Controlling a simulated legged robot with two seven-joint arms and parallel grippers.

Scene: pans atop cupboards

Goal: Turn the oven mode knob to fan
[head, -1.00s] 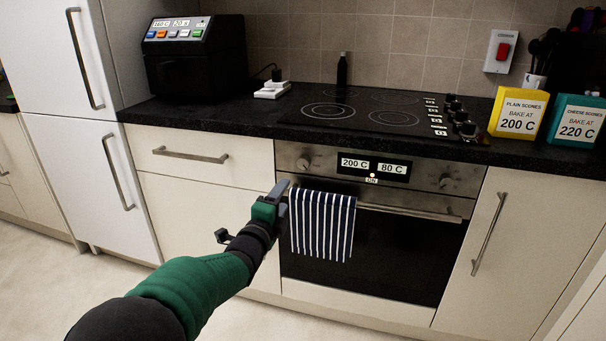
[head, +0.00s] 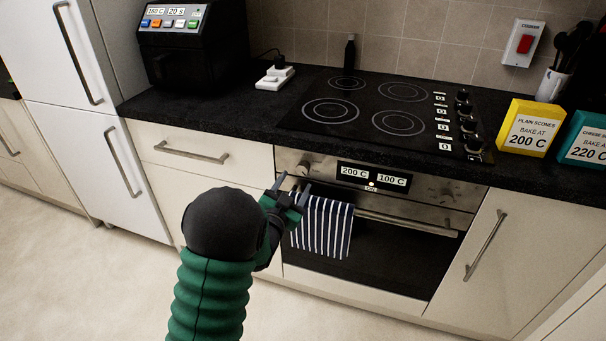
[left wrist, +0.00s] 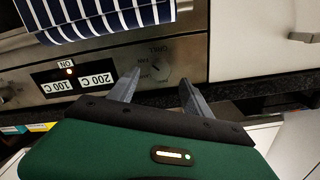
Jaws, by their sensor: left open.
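The oven (head: 400,230) is set under the worktop, with a steel control panel and a lit display (head: 372,177) reading 200 C and 100 C. The round mode knob (head: 303,168) is on the panel's left, and it also shows in the left wrist view (left wrist: 160,70) with small labels around it, one reading FAN upside down. Its exact pointer setting is too small to tell. My left gripper (head: 294,184) is open and empty, just in front of and below the knob. In the left wrist view its fingertips (left wrist: 159,77) straddle the knob's line. My right gripper is not in view.
A striped towel (head: 324,228) hangs on the oven handle (head: 408,222), close beside my left gripper. A second knob (head: 447,194) is at the panel's right. The black worktop edge (head: 215,128) juts above the panel.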

